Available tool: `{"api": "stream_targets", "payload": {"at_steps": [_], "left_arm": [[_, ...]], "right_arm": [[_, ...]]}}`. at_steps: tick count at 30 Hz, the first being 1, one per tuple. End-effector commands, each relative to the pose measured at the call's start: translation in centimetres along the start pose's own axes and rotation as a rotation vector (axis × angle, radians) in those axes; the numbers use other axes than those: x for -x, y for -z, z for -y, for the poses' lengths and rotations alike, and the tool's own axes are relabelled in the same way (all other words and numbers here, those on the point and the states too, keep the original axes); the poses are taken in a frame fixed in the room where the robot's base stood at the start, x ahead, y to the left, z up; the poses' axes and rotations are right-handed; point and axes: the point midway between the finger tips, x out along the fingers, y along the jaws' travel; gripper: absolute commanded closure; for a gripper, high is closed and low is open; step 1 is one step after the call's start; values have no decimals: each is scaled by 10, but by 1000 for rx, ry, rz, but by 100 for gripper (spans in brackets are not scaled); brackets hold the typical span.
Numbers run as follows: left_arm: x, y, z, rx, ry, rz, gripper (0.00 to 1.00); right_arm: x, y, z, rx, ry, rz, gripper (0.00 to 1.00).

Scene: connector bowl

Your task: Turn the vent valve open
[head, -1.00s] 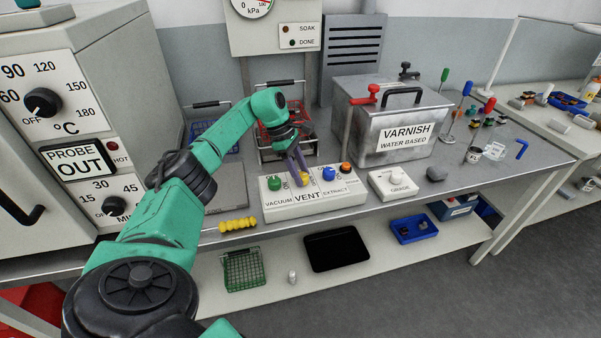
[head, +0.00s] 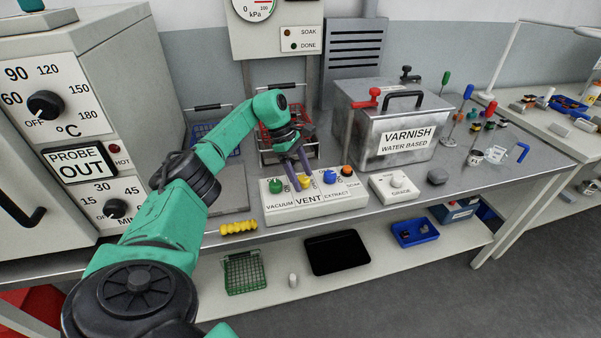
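The valve panel (head: 316,206) is a white box at the bench's front edge, labelled VACUUM, VENT and EXTRACT. The vent valve is the yellow knob (head: 305,182) above the VENT label, partly hidden by my fingers. A green knob (head: 275,186) is to its left and a blue knob (head: 330,177) to its right. My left gripper (head: 302,180) points down at the yellow knob from above. Its two dark fingers look apart, with the knob between or just below their tips; I cannot tell whether they touch it. My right gripper is out of view.
A steel VARNISH tank (head: 395,135) with a red-handled tap is to the right. A grade dial box (head: 393,188) sits beside the panel. A yellow ribbed piece (head: 238,227) lies at the bench's front edge.

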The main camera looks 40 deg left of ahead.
Motion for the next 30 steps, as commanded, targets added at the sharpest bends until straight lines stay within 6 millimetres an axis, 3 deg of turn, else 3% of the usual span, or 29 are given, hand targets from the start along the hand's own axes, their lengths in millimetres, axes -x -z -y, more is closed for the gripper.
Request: {"api": "stream_targets", "payload": {"at_steps": [4,8,15,19,23,30], "left_arm": [[8,0,-1,0,-2,-1,24],[33,0,-1,0,-4,1,24],[106,-2,-1,1,-8,4,24],[136,-2,-1,1,-4,3,24],[146,0,0,1,-2,1,24],[146,1,0,0,-1,1,24]], "right_arm": [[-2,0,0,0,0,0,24],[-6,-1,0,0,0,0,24],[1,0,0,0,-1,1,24],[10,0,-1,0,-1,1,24],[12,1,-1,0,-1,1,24],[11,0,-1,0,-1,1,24]]}}
